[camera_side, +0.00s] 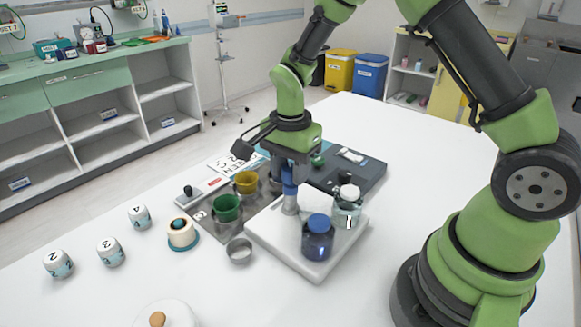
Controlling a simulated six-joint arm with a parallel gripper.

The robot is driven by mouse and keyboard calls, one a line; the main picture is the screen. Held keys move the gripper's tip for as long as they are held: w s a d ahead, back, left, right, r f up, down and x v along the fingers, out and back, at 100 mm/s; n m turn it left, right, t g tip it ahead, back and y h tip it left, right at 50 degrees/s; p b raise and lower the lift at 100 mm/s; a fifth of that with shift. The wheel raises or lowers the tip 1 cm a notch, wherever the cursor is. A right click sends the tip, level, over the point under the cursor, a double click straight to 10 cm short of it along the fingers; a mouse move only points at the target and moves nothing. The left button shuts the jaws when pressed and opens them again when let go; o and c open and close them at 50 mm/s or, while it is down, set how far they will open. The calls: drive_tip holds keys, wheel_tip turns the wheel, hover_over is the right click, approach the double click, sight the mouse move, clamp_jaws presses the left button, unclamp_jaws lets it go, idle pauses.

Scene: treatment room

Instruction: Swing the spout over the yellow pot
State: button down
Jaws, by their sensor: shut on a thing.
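The yellow pot (246,184) stands on a dark grey mat, just behind the green pot (227,209). My gripper (289,181) points down over the white base (268,243) and is shut on a blue upright piece (289,189) above a pale grey post (290,206). It is to the right of the yellow pot. The spout itself is not clearly made out; the gripper and wrist cover that area. A grey part beside the jaws, between them and the yellow pot, is partly hidden.
A blue jar (318,239) and a clear jar with a white lid (348,203) stand on the base, close to my gripper. A metal cup (239,251), a cream and teal round item (182,233) and several numbered jars lie left. A dark tray (347,172) is behind.

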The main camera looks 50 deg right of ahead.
drive_tip(key=n, duration=0.3)
drive_tip(key=shift+n, duration=2.2)
drive_tip(key=c, duration=0.7)
unclamp_jaws()
wheel_tip(320, 180, up, 10)
drive_tip(key=shift+r, duration=0.1)
